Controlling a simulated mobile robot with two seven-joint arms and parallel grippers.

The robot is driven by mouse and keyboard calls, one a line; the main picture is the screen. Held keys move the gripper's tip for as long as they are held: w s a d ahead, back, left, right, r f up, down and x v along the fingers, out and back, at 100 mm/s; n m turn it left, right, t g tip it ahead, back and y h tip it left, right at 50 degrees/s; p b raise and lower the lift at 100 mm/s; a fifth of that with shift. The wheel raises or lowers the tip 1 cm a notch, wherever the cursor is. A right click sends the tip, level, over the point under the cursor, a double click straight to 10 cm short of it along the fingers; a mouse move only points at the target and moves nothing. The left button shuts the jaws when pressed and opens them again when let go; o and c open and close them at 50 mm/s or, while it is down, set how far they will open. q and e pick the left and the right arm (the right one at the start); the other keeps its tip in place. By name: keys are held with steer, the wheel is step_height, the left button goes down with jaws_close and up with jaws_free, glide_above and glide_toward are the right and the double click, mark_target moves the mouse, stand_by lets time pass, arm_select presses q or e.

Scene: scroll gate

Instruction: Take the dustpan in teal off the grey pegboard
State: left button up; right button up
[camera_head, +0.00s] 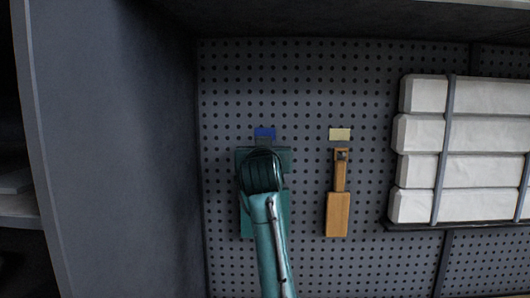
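The teal dustpan (246,222) hangs against the grey pegboard (225,100), below a blue label (265,132). Its middle is hidden behind my arm; its side edges and lower part show. One of my arms, light teal with a dark ribbed end, rises from the bottom edge a little right of centre; I take it for the right. Its gripper end (262,171) is in front of the dustpan. The fingers cannot be made out, nor whether they touch the dustpan. My other gripper is not in view.
An orange-brown tool (338,213) hangs to the right below a pale yellow label (340,134). Strapped white blocks (420,133) sit on a dark ledge farther right. A grey side panel (115,150) stands at left. Pegboard between dustpan and tool is bare.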

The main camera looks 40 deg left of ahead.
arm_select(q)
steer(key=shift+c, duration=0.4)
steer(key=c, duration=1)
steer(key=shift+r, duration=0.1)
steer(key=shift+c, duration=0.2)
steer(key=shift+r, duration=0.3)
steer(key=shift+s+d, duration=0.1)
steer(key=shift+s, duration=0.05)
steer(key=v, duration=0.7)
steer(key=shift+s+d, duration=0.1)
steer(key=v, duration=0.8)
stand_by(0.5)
